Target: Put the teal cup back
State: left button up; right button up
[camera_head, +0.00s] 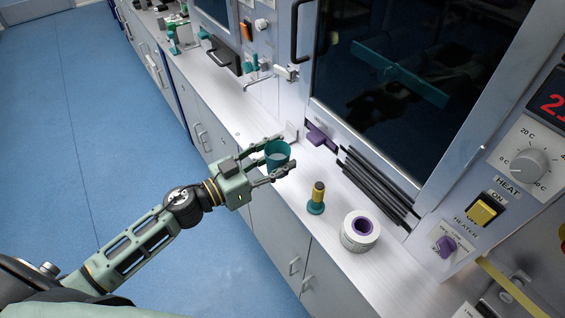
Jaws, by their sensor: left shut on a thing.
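The teal cup (278,150) is between the two fingers of my left gripper (276,158), over the white counter. The gripper is shut on the cup's sides. The cup looks close to upright and its open top faces up, with something pale grey inside. I cannot tell whether its base touches the counter. My right gripper is not in view.
A small teal and yellow-handled tool (317,196) and a white roll with a purple core (360,231) stand on the counter (335,262) to the right. A tap (262,80) and a purple latch (318,135) jut out behind.

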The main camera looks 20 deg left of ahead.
aim_at(283, 151)
pick_arm(q)
jog(key=w+f, duration=0.1)
jog(key=w, duration=0.1)
jog(key=w+f, duration=0.1)
jog(key=w, duration=0.1)
jog(key=w+f+b, duration=0.1)
jog(key=w, duration=0.1)
jog(key=shift+w+a+f, duration=0.1)
jog(key=shift+a+f, duration=0.2)
jog(key=shift+f, duration=0.1)
jog(key=shift+f+b, duration=0.5)
jog(key=shift+f, duration=1.5)
jog(key=o, duration=1)
jog(key=shift+f, duration=0.1)
